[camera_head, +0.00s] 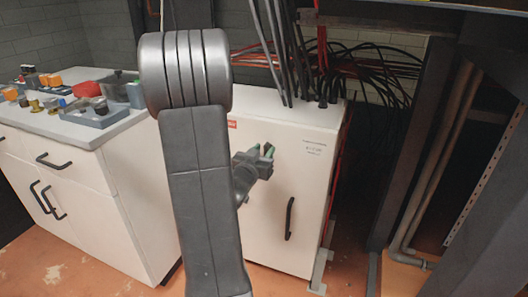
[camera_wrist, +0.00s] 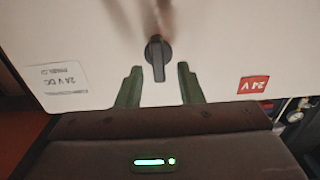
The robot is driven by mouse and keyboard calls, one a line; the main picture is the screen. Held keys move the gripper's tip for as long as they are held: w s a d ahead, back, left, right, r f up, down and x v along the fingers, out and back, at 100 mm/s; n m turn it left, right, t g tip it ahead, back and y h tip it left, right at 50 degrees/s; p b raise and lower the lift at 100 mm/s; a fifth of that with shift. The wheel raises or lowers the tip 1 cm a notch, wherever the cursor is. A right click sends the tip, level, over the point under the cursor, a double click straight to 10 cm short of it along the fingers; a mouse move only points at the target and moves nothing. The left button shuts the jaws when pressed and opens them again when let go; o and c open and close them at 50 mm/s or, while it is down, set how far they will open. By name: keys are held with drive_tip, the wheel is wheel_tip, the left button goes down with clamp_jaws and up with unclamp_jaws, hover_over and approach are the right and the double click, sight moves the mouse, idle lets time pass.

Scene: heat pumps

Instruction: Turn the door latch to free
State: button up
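The white cabinet (camera_head: 300,180) stands in the middle of the head view, with a black bar handle (camera_head: 289,218) on its door. In the wrist view the door latch (camera_wrist: 157,60) is a small black knob on the cabinet's pale face, its bar pointing up and down in the picture. My gripper (camera_wrist: 158,82) is open, with one green finger on each side of the latch's lower end. I see gaps on both sides, and whether the fingertips reach its depth is unclear. In the head view my gripper (camera_head: 266,152) is in front of the door, and the latch is hidden.
A white counter (camera_head: 75,128) with drawers and several small parts stands at the left. Black and red cables rise from the cabinet top. A dark frame with pipes (camera_head: 440,150) stands at the right.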

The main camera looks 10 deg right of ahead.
drive_tip(key=shift+w+d, duration=0.3)
drive_tip(key=shift+w, duration=0.1)
drive_tip(key=shift+c, duration=0.2)
clamp_jaws()
drive_tip(key=shift+n, duration=0.3)
drive_tip(key=shift+w+a+f+n+p, duration=0.15)
drive_tip(key=shift+n+p, duration=1.25)
drive_tip(key=shift+n, duration=1.45)
drive_tip(key=shift+w+a+f+n+p, duration=0.1)
drive_tip(key=shift+a+f+n+p, duration=0.15)
drive_tip(key=shift+n+p, duration=1.9)
drive_tip(key=shift+w+a+f+n+p, duration=0.15)
drive_tip(key=shift+n+p, duration=0.45)
drive_tip(key=shift+n, duration=3)
drive_tip(key=shift+s+f, duration=0.1)
